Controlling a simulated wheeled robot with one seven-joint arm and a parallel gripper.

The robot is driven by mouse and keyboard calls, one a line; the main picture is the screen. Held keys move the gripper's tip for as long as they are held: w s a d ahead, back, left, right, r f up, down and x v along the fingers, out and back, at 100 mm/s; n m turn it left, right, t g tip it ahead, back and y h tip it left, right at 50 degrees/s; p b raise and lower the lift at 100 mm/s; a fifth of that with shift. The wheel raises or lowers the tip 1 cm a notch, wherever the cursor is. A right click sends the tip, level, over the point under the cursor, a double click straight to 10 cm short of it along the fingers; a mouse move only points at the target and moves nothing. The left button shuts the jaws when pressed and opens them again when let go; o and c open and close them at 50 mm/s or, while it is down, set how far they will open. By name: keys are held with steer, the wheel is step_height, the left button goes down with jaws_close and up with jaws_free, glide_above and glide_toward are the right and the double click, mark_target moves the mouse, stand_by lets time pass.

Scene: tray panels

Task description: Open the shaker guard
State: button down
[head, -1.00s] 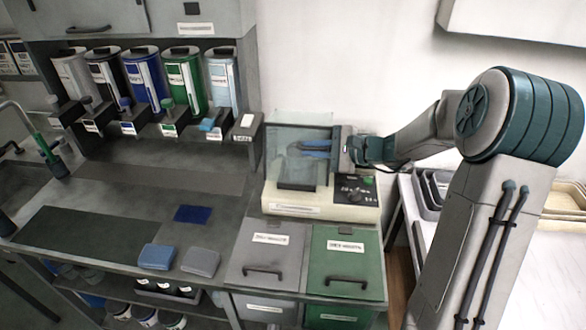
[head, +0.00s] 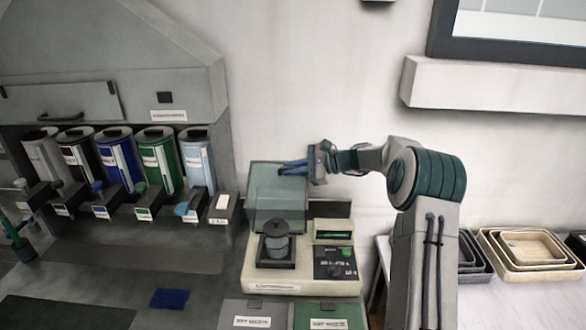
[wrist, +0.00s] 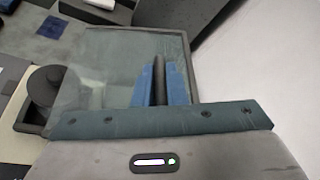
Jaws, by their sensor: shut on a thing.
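The shaker (head: 336,262) is a beige machine on the bench with a control panel on its right. Its clear guard (head: 268,207) stands raised at the back, roughly upright, and the dark round pot (head: 276,240) on the platform is uncovered in front. My gripper (head: 283,167) is at the guard's upper right edge. In the wrist view, the blue fingers of my gripper (wrist: 160,80) are shut on a dark bar at the guard's edge. The glass of the guard (wrist: 105,70) spreads to the left there, and the pot (wrist: 46,84) shows beyond it.
A row of canister dispensers (head: 120,165) stands left of the shaker. Two waste bins (head: 325,315) sit in front of it. A wall shelf (head: 490,90) hangs at upper right. Stacked trays (head: 530,248) stand on the right-hand table.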

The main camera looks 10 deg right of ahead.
steer(key=shift+w+d+f+m+g+p, duration=0.1)
steer(key=shift+w+f+m+g+p, duration=0.15)
steer(key=shift+w, duration=0.3)
steer(key=shift+w+d+f+m+p, duration=0.15)
steer(key=shift+w+p, duration=0.15)
steer(key=shift+w, duration=0.2)
steer(key=shift+w+f+m+g+p, duration=0.1)
steer(key=shift+w+m+g+p, duration=0.15)
steer(key=shift+w, duration=0.3)
steer(key=c, duration=1.8)
jaws_free()
steer(key=shift+o, duration=0.2)
steer(key=b+v, duration=0.4)
steer(key=v, duration=0.9)
steer(key=shift+d, duration=0.3)
steer(key=shift+s+r, duration=0.1)
steer(key=shift+r, duration=0.05)
